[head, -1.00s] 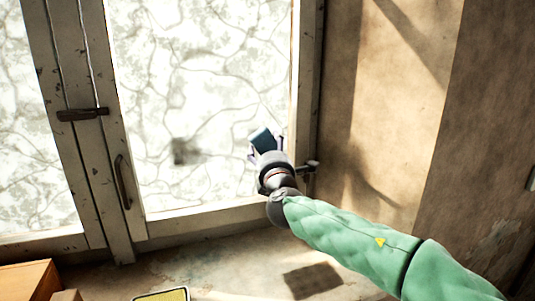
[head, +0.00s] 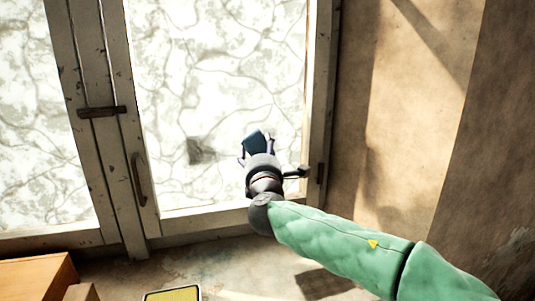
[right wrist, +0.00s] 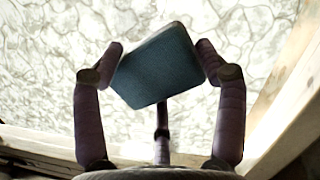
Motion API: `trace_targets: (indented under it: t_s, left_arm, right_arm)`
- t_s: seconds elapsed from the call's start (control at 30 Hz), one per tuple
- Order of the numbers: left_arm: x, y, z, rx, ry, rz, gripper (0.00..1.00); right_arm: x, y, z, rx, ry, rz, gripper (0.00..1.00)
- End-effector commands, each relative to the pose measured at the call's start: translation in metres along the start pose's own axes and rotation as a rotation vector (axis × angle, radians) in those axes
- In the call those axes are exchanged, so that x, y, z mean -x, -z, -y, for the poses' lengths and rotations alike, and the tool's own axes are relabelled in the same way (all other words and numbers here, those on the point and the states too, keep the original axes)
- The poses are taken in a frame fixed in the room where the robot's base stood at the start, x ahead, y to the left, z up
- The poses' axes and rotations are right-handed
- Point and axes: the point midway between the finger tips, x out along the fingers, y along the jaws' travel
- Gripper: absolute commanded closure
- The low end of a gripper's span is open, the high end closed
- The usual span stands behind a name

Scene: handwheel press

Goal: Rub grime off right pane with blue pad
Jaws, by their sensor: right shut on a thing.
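The right pane (head: 225,70) is a bright, crackle-patterned window pane in a worn pale frame. A dark grime patch (head: 201,150) sits on its lower part. My right gripper (head: 256,146) is in front of the lower right part of the pane, to the right of the grime. It is shut on the blue pad (head: 254,144). In the right wrist view the pad (right wrist: 157,66) is a dark blue block held tilted between the fingers (right wrist: 160,65), with the pane behind it. I cannot tell whether the pad touches the glass. My left gripper is not in view.
The left pane (head: 35,130) lies beyond the middle frame post, which carries a latch (head: 101,112) and a handle (head: 138,180). A wooden box (head: 35,280) and a yellow-topped item (head: 172,294) are at the bottom left. A bare wall (head: 400,120) stands at the right.

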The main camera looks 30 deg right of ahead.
Motion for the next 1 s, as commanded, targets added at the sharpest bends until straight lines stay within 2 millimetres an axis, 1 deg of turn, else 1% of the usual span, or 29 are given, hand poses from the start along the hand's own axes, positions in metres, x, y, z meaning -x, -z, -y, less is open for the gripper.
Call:
trace_targets:
  t_s: [0.03, 0.33, 0.7, 1.0]
  left_arm:
    - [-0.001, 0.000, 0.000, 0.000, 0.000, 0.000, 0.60]
    - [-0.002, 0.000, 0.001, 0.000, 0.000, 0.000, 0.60]
    - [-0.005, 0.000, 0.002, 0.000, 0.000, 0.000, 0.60]
    - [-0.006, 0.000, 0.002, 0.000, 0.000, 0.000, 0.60]
  right_arm:
    - [0.000, 0.005, -0.002, 0.000, -0.001, -0.004, 0.54]
    - [0.002, 0.014, -0.008, 0.001, 0.000, -0.005, 0.54]
    - [0.009, 0.036, -0.022, 0.001, -0.001, -0.005, 0.54]
    - [0.011, 0.043, -0.028, 0.001, -0.001, -0.004, 0.54]
